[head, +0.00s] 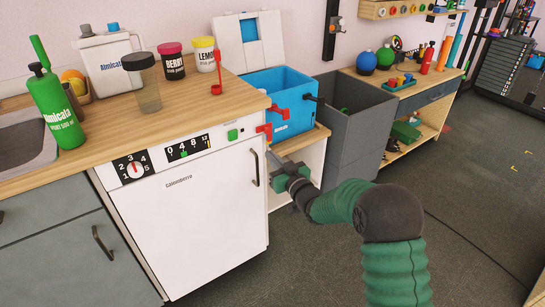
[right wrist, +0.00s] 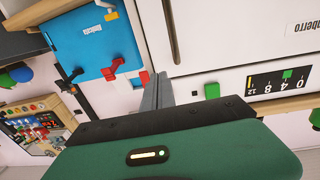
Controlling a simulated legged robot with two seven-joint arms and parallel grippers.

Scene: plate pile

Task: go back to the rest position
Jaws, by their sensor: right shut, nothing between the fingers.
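My right arm reaches in from the bottom right of the head view. Its gripper (head: 275,158) is in front of the shelf opening beside the white dishwasher (head: 195,205), below the blue bin (head: 285,82). In the right wrist view the gripper's grey fingers (right wrist: 157,92) are together with nothing between them. Behind them are the dishwasher front (right wrist: 225,35) and the blue bin (right wrist: 85,35). Whether the fingers touch anything is unclear. My left gripper is not in view. No plates are visible.
A red clamp-like piece (head: 264,131) sticks out near the dishwasher's top right corner, close above my gripper. A grey bin (head: 350,130) stands to its right. The counter (head: 190,105) holds bottles and jars. Open dark floor (head: 470,190) lies to the right.

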